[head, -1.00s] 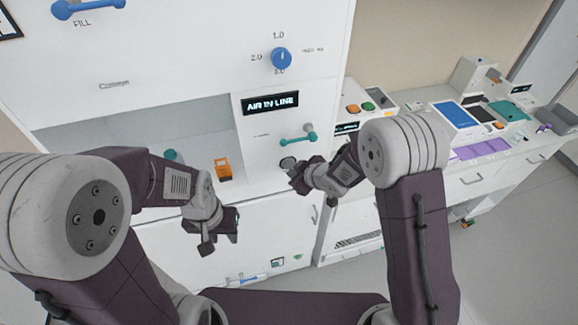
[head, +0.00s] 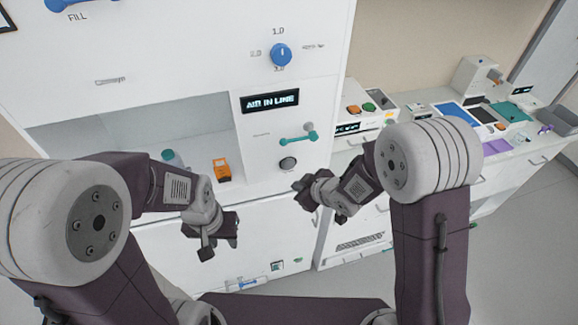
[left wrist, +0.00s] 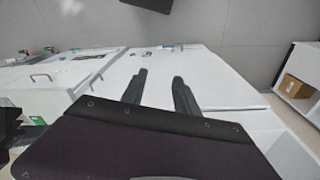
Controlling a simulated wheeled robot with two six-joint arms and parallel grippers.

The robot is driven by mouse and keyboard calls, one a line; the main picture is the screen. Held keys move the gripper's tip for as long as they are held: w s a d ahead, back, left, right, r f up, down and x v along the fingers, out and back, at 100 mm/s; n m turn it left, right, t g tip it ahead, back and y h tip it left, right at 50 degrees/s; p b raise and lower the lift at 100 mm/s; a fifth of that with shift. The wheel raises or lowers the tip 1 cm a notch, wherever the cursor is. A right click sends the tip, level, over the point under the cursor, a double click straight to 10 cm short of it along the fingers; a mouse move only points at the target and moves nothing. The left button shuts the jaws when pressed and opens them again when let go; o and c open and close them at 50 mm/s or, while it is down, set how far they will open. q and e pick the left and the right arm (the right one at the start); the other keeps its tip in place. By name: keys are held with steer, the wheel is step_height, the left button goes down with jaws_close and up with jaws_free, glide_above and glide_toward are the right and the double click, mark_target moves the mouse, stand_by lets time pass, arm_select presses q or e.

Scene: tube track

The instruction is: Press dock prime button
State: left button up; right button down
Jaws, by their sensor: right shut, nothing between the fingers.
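A dark round button (head: 288,163) sits low on the white cabinet's front panel, below a teal lever (head: 298,138) and a display (head: 270,101) reading "AIR IN LINE". I cannot read any label naming it as the prime button. My right gripper (head: 299,188) is shut and empty, just below and to the right of the button, apart from it in the picture. My left gripper (head: 222,241) hangs in front of the cabinet's lower doors. In the left wrist view its two fingers (left wrist: 160,88) are apart with nothing between them.
A blue knob (head: 281,55) marked with numbers is above the display. An orange object (head: 221,170) stands in the open recess to the left. On the right, a bench carries an orange and green button box (head: 361,107), trays and a grey bin (head: 558,118).

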arm_select(q)
jaws_close()
stand_by(1.8)
